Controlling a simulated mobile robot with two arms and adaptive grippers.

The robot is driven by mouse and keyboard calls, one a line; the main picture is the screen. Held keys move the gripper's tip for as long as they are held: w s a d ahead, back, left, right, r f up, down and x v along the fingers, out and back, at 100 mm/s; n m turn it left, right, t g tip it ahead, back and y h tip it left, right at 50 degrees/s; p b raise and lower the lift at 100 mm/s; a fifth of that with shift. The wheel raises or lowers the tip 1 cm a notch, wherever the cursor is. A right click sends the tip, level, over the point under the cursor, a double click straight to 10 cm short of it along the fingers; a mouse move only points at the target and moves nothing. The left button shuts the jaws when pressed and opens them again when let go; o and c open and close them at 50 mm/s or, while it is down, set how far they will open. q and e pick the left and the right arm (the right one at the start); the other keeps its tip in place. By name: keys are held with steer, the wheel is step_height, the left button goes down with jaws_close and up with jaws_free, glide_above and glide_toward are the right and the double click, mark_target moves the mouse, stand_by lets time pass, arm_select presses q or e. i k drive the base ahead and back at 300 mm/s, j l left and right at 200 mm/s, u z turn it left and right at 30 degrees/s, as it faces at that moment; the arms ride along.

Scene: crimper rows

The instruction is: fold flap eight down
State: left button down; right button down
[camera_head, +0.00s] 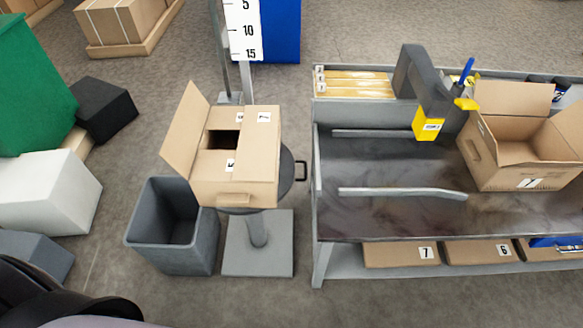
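A cardboard box (235,190) stands on a round grey pedestal (287,180) left of the workbench. Its right, far and near top flaps lie folded inward, leaving a dark square opening. Its left flap (185,130) stands up, leaning outward to the left. Small number labels are on the folded flaps, too small to read surely; no number shows on the raised flap, so I cannot tell which flap is eight. Neither of my grippers is in view.
A grey bin (143,232) stands open just left of the pedestal. The workbench (380,220) holds metal rails, a dark arm with a yellow head (428,122), and an open carton (510,170) at right. Flat cartons (400,255) lie on its lower shelf.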

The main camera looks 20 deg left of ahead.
mark_target(180, 145)
steer(key=u, duration=1.3)
steer(key=i+j+z, duration=0.1)
steer(key=j+z, duration=0.95)
steer(key=z, duration=0.15)
